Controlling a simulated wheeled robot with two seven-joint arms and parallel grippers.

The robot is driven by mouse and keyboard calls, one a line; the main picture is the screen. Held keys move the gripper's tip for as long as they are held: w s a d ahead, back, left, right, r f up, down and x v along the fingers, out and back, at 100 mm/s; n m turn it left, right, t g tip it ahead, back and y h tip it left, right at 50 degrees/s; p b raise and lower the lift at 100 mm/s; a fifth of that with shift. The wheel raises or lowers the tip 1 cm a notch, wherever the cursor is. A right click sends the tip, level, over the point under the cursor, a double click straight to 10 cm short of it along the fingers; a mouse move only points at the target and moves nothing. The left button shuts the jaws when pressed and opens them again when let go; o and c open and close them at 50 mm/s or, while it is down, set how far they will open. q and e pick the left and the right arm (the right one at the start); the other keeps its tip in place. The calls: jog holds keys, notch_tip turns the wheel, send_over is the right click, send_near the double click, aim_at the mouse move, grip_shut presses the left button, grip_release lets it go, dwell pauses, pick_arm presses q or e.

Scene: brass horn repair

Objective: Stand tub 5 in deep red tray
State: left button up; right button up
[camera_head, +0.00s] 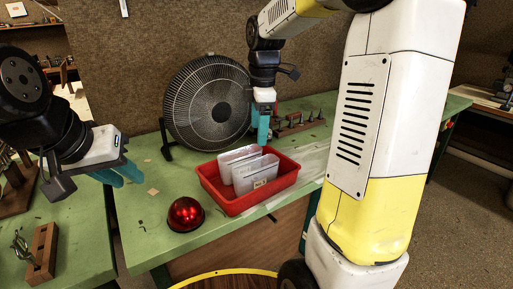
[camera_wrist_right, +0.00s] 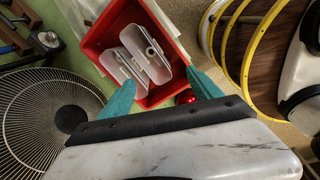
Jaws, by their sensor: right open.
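The deep red tray (camera_head: 233,205) sits on the green bench; it also shows in the right wrist view (camera_wrist_right: 95,42). Two pale grey tubs stand side by side in it, a front one (camera_head: 257,172) and a rear one (camera_head: 236,155). They also show in the right wrist view as a right tub (camera_wrist_right: 148,50) and a left tub (camera_wrist_right: 117,65). I cannot read which is tub 5. My right gripper (camera_head: 263,128) is open and empty above the tray's back side, apart from the tubs. My left gripper (camera_head: 120,176) hangs over the bench's left part, with nothing visible in it.
A black fan (camera_head: 208,103) stands behind the tray. A shiny red dome (camera_head: 186,214) sits just left of the tray. A rack of small metal pieces (camera_head: 300,122) is at the back right. A wooden block with tools (camera_head: 42,252) stands at the left.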

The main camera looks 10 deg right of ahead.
jog(key=s+a+r+m+t+y, duration=0.1)
jog(key=s+m+t, duration=0.3)
jog(key=s+m, duration=1.3)
jog(key=shift+s+a+r+t+y, duration=0.4)
jog(key=shift+s+r, duration=0.25)
jog(key=shift+s, duration=0.55)
